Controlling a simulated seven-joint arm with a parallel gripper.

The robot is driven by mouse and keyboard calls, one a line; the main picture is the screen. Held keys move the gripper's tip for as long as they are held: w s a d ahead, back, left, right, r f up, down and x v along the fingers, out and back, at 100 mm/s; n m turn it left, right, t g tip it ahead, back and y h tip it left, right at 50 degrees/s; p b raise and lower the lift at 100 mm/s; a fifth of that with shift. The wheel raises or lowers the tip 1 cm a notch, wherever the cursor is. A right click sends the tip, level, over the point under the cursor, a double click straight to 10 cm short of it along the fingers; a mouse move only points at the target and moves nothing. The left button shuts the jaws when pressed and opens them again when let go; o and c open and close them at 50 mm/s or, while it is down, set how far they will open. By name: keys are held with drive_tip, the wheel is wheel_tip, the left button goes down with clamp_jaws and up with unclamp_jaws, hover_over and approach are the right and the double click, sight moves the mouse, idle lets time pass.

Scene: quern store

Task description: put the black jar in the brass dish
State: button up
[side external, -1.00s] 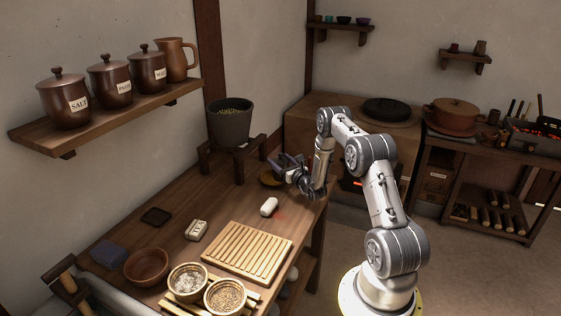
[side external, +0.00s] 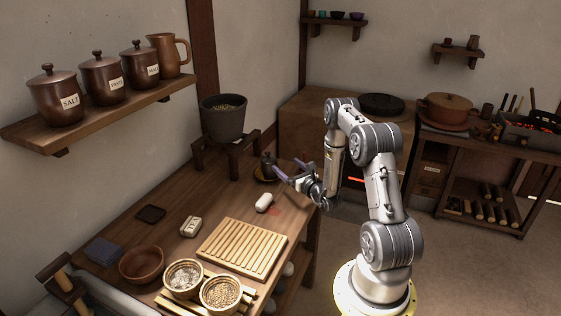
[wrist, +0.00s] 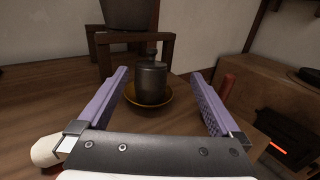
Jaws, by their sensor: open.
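The black jar (side external: 267,160) stands upright in the brass dish (side external: 262,177) at the far end of the table. In the wrist view the jar (wrist: 151,82) has a small knob on top, and the dish (wrist: 134,97) shows around its base. My gripper (side external: 291,168) is open and empty, to the right of the dish in the side view. In the wrist view its purple fingers (wrist: 160,74) are spread wide, with the jar ahead between them and clear of both.
A grey pot (side external: 224,120) sits on a wooden stand behind the dish. A white rounded object (side external: 264,202) lies in front of the dish. A slatted board (side external: 241,247) and grain bowls (side external: 221,293) are nearer. A reddish cylinder (wrist: 228,86) is beside the right finger.

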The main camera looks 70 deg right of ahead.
drive_tip(key=w+a+r+n+t+y, duration=0.2)
drive_tip(key=w+a+r+n+y, duration=0.3)
drive_tip(key=a, duration=0.3)
drive_tip(key=w+a+r+n+t+y, duration=0.25)
drive_tip(key=a+r+n+y, duration=0.2)
drive_tip(key=a+r, duration=0.25)
drive_tip(key=s+a+r+n+g+y, duration=0.1)
drive_tip(key=a+r+n+g+y, duration=0.35)
drive_tip(key=a, duration=0.55)
drive_tip(key=s+a+r+n+g+y, duration=0.15)
drive_tip(key=a+r+n+y, duration=0.25)
drive_tip(key=a+n+y, duration=0.45)
drive_tip(key=s+a+r+n+g+h, duration=0.2)
drive_tip(key=s+a+n+g+h, duration=0.1)
drive_tip(key=s+a+n+g, duration=0.95)
drive_tip(key=s+d+r+n+t+h, duration=0.1)
drive_tip(key=s+d+n+t+h, duration=0.3)
drive_tip(key=s+h, duration=0.5)
drive_tip(key=s+d+n, duration=0.2)
drive_tip(key=s+n, duration=0.1)
drive_tip(key=shift+s+r+n+t, duration=0.2)
drive_tip(key=shift+r+n+t, duration=0.1)
drive_tip(key=shift+r+n, duration=0.1)
